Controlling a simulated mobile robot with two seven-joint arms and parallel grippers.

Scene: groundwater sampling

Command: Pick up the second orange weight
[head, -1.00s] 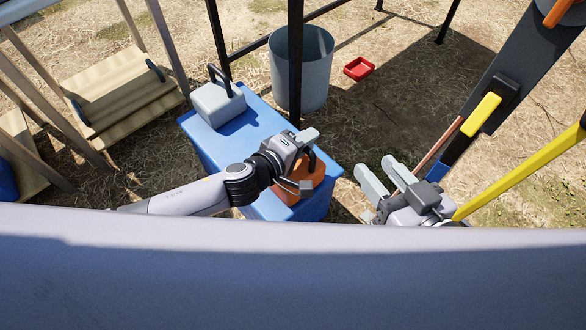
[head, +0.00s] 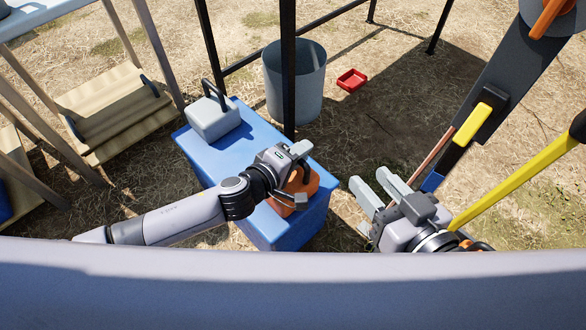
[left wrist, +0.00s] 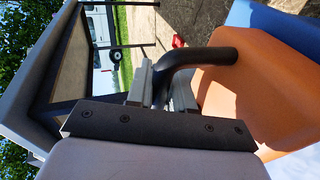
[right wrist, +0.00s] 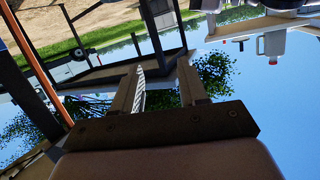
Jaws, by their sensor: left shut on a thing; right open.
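The orange weight (head: 300,186) is at the near right end of the blue box (head: 190,143). In the left wrist view it is a large orange block (left wrist: 262,88) with a black bent handle (left wrist: 205,56). My left gripper (head: 303,172) is shut on that handle, with the fingers on either side of it in the left wrist view. Whether the weight touches the box top is hard to tell. My right gripper (head: 368,190) is open and empty, to the right of the blue box. A grey weight (head: 213,118) with a black handle stands on the box's far left end.
A grey bucket (head: 296,80) stands behind the box, beside a black frame post (head: 288,60). A small red tray (head: 352,80) lies on the dry grass. Wooden steps (head: 115,112) are at left. A yellow bar (head: 520,175) and a dark beam (head: 500,75) rise at right.

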